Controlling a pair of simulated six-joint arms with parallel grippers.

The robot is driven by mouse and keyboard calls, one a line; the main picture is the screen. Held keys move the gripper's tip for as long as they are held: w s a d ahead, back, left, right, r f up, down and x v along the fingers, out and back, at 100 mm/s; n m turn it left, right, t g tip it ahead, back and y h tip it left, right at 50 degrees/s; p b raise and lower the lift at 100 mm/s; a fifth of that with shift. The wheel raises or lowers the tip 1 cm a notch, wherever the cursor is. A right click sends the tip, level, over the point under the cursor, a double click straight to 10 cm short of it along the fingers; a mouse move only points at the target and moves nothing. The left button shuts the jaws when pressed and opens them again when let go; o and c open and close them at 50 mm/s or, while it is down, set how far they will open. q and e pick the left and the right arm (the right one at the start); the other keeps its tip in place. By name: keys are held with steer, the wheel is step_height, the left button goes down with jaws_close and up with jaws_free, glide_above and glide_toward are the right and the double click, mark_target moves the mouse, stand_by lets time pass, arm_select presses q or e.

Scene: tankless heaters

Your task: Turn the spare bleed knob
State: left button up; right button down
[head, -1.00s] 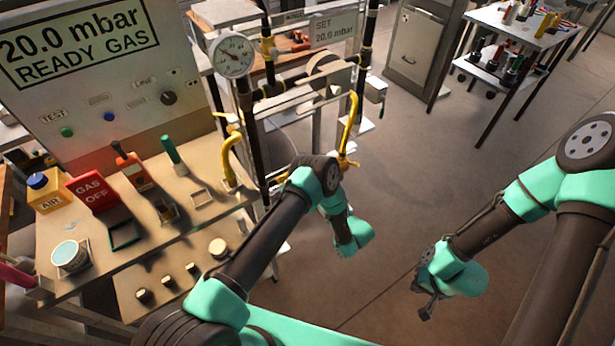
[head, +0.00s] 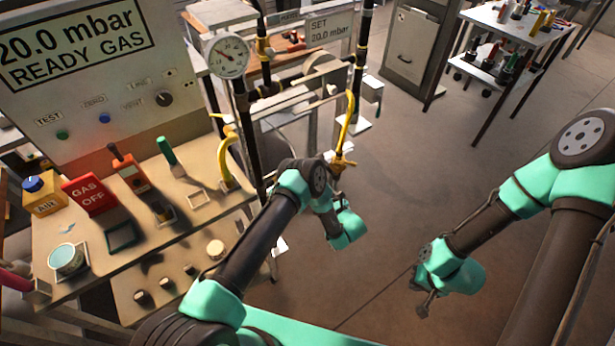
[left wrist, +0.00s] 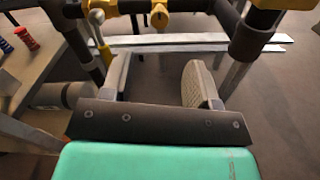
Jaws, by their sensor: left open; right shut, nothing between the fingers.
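I cannot tell for certain which part is the spare bleed knob. In the left wrist view, a small brass knob (left wrist: 160,17) sits on a dark pipe with yellow fittings, beyond and between my fingers. My left gripper (left wrist: 158,68) is open and empty, with its fingers apart and the pipe ahead of it, not touching. In the head view, my left wrist hangs right of the pipe rig and its fingers are hidden. My right gripper (head: 423,298) is shut and empty, low over the floor at right. Several small knobs, one of them pale (head: 215,250), line the bench front.
The bench at left carries a red GAS OFF block (head: 90,195), a green lever (head: 168,152) and a yellow AIR box (head: 44,196). A gauge (head: 228,55) and a yellow handle (head: 350,115) stand on the pipes.

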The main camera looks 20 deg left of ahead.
arm_select(q)
steer(key=x, duration=1.2)
steer(key=shift+w+a, duration=0.2)
steer(key=c, duration=0.9)
